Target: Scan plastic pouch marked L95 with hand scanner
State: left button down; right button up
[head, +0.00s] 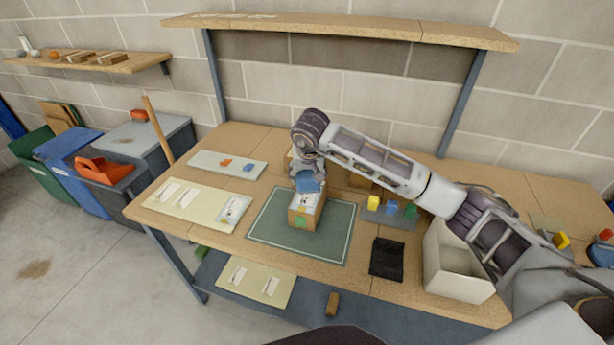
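My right arm reaches in from the right. Its gripper (307,171) points down over the green mat, at a blue item (309,182) on or just above a brown box (301,219) with a pale top and a green mark. I cannot tell whether the fingers grip the blue item, or whether it is the hand scanner. Small pale pouch-like pieces lie on a cream board (160,207) at the left, including a light blue-grey one (234,209). No L95 marking is readable. My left gripper is not in view.
The green mat (270,237) lies mid-table. A black flat item (387,259) and a white open bin (456,285) are to its right. Yellow, blue and green blocks (391,207) stand behind. A shelf (340,27) overhangs the back. Bins (75,170) stand left of the table.

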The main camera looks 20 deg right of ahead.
jog(key=shift+r+p, duration=0.3)
jog(key=shift+r, duration=0.65)
jog(key=shift+f, duration=0.2)
